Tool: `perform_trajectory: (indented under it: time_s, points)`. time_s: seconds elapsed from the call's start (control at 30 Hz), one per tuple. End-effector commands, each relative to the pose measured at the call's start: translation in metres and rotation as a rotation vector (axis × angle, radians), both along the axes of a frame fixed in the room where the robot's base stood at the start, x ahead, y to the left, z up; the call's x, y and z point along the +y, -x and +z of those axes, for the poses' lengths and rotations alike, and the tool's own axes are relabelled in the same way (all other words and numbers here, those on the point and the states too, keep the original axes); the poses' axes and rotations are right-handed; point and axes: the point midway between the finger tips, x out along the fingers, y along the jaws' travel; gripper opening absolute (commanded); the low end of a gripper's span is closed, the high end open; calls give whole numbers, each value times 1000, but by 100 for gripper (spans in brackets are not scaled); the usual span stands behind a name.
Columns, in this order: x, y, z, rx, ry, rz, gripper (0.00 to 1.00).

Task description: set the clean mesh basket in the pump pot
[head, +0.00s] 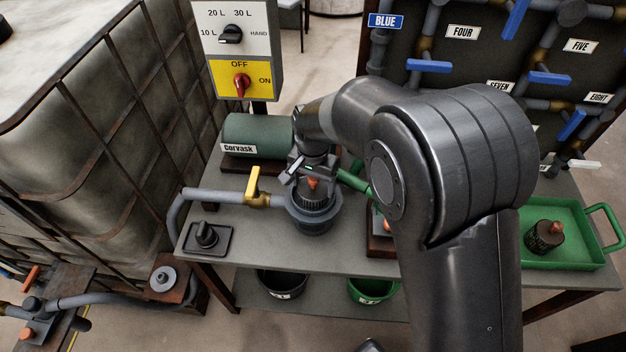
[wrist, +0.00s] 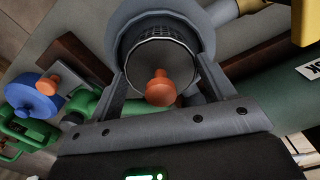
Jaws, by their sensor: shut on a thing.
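My gripper (head: 312,172) points down over the grey pump pot (head: 318,224) at the table's front left. It is shut on a mesh basket (wrist: 160,52) with an orange knob (wrist: 160,88); the fingers lie on both sides of the basket in the wrist view. The pot's round rim (wrist: 205,30) shows around the basket there. The basket lines up with the pot's mouth, but I cannot tell how deep it sits. A second basket (head: 543,237), brownish and dirty-looking with an orange knob, stands in the green tray (head: 570,262) at the right.
A yellow-handled valve (head: 252,183) and pipe join the pot from the left. The green Corvask motor (head: 255,133) lies behind. A blue lid-like part with an orange knob (wrist: 40,95) is beside the pot. A black switch (head: 206,236) sits at front left.

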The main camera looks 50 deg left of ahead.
Motion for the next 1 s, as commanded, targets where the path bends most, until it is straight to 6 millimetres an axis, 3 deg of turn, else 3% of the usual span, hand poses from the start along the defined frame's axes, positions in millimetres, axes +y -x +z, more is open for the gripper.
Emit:
perform_trajectory:
  time_s: [0.03, 0.07, 0.3, 0.67, 0.77, 1.0]
  points:
    - [0, 0, 0, 0, 0, 0, 39]
    - [0, 0, 0, 0, 0, 0, 76]
    - [0, 0, 0, 0, 0, 0, 96]
    - [0, 0, 7, -1, -3, -1, 97]
    - [1, 0, 22, 0, -4, -1, 97]
    - [1, 0, 76, -2, -5, 0, 97]
